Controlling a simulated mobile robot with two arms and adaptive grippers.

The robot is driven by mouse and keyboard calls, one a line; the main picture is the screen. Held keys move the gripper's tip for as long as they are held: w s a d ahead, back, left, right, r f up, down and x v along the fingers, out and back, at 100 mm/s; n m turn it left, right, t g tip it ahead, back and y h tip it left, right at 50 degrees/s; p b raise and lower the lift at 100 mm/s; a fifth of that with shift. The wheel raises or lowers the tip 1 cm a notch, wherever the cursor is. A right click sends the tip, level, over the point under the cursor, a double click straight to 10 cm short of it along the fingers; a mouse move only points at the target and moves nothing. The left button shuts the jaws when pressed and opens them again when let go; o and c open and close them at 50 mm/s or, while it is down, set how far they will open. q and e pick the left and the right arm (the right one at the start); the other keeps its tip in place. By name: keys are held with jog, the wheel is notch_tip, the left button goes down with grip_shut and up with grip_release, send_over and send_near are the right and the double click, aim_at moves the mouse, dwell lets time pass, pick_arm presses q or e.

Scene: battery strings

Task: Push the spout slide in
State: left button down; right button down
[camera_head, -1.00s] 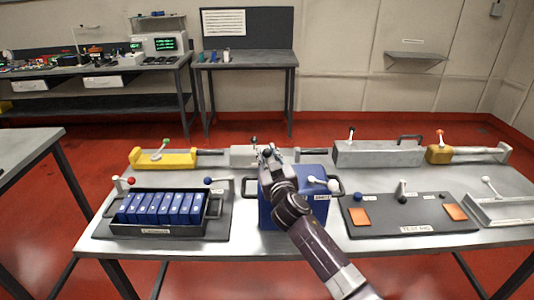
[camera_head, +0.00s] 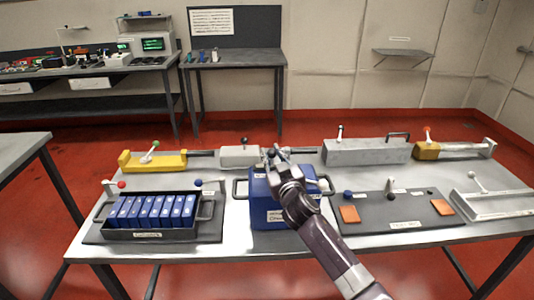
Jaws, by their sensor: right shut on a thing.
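A blue box (camera_head: 263,214) with side handles and white labels stands at the middle of the table. My right gripper (camera_head: 278,156) is over the top of this box, with its arm coming in from the lower right. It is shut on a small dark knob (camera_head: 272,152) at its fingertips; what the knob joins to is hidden. I cannot make out which part is the spout slide. The gripper and arm cover much of the box's top and right side. My left gripper is out of view.
A grey block with a lever (camera_head: 238,157) stands behind the blue box. A black tray of blue cells (camera_head: 110,232) is at left, a dark board with orange pads (camera_head: 400,214) at right. Yellow (camera_head: 160,162) and long grey (camera_head: 365,152) fixtures line the back.

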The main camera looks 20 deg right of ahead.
jog(key=c, duration=1.7)
grip_release()
jog(key=shift+d, duration=0.2)
jog(key=shift+s+a, duration=0.1)
jog(key=shift+s, duration=0.05)
jog(key=s, duration=1.1)
jog(key=shift+s+a, duration=0.4)
